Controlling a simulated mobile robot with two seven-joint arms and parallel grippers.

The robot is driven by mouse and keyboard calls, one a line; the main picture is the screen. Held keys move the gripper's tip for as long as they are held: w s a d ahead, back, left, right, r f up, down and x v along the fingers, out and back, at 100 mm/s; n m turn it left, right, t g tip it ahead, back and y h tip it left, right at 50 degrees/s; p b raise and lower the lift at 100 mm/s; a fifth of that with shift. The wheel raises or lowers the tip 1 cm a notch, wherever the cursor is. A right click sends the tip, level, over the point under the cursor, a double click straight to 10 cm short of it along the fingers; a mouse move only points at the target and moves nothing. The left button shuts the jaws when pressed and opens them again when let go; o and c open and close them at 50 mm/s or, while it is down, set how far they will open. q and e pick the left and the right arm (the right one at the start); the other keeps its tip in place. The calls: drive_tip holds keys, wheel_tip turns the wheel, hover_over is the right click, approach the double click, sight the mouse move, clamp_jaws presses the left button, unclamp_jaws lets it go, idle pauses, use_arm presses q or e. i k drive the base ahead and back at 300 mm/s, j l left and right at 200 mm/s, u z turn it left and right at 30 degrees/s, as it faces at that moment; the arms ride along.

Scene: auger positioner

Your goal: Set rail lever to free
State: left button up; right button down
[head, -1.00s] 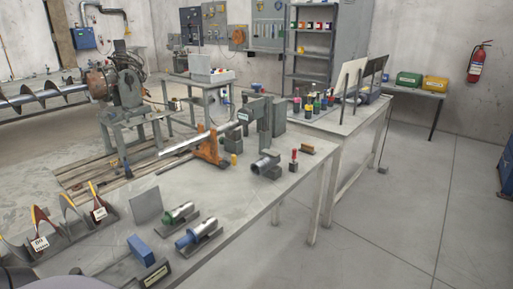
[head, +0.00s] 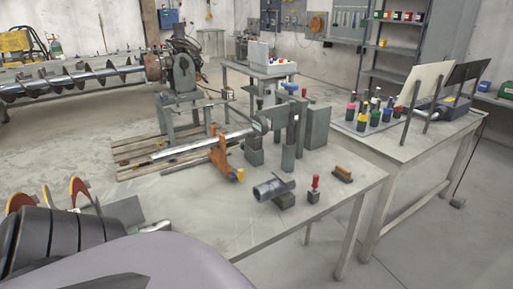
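A silver rail (head: 185,149) lies across an orange bracket (head: 219,159) over the far left edge of the workbench (head: 225,220). A small yellow-orange knob (head: 240,175) sits low beside the bracket; it may be the end of the rail lever, but its setting is too small to tell. A grey post assembly (head: 289,135) with a blue knob (head: 291,87) stands at the rail's right end. A red-handled piece (head: 315,184) stands upright on a small block to the right. Neither of my grippers is in view.
A grey cylinder (head: 272,187) and a wooden-handled brush-like piece (head: 342,174) lie on the bench. Curved auger pieces (head: 78,188) are at the left, partly hidden by my own body parts. The front middle of the bench is clear. Another table (head: 390,145) stands right.

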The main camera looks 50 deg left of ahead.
sight(236, 174)
drive_tip(key=i+u, duration=0.15)
drive_tip(key=u, duration=0.2)
drive_tip(key=i+l+u, duration=0.15)
drive_tip(key=u, duration=0.2)
drive_tip(key=i+l+u, duration=0.2)
drive_tip(key=u, duration=0.15)
drive_tip(key=l+u, duration=0.1)
drive_tip(key=u, duration=0.3)
drive_tip(key=i+l+u, duration=0.1)
drive_tip(key=u, duration=0.25)
drive_tip(key=l+u, duration=0.2)
drive_tip(key=u, duration=0.2)
